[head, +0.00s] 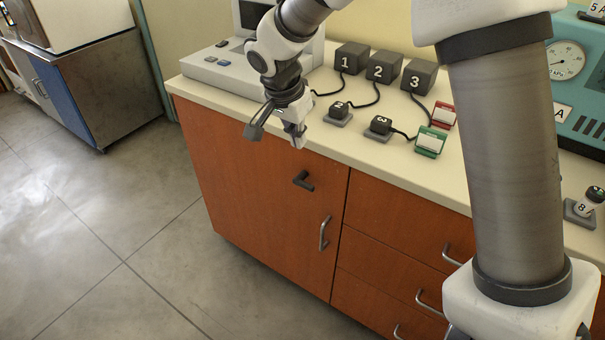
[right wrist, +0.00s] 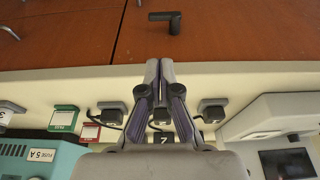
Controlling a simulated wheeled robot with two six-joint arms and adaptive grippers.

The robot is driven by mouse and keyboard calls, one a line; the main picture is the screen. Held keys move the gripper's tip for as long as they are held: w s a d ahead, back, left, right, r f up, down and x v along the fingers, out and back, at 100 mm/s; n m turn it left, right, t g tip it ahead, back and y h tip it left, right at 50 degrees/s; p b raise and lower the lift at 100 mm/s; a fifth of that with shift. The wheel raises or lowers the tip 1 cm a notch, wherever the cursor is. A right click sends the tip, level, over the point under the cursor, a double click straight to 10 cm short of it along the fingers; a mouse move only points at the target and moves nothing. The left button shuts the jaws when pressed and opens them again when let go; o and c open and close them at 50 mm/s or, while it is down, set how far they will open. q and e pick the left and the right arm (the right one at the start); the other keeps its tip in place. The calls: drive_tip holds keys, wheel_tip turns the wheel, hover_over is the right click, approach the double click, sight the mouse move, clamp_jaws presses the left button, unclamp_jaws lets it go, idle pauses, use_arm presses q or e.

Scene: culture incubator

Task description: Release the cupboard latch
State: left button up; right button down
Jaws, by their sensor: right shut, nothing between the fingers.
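The cupboard latch (head: 303,181) is a small dark lever near the top of the orange-brown cupboard door (head: 255,185). It lies roughly level across the door, and the door looks closed. The latch also shows in the right wrist view (right wrist: 172,20), just beyond the fingertips. My right gripper (head: 297,141) is shut and empty. It hangs by the counter's front edge, above the latch and apart from it. In the right wrist view its two fingers (right wrist: 160,66) are together and point toward the door. My left gripper is not in view.
A metal door handle (head: 324,233) sits below the latch, with drawers to the right. The pale counter (head: 345,147) holds numbered dark blocks (head: 384,67), corded plugs (head: 380,126), red and green card holders (head: 430,141) and a teal gauge unit (head: 575,85). The floor in front is clear.

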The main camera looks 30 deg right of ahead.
sight(307, 184)
drive_tip(key=x, duration=0.4)
drive_tip(key=b+x, duration=0.1)
drive_tip(key=x, duration=0.4)
drive_tip(key=a+x, duration=0.1)
drive_tip(key=x, duration=0.4)
drive_tip(key=shift+s+f+b, duration=0.1)
drive_tip(key=shift+s+b, duration=0.25)
drive_tip(key=shift+b, duration=0.05)
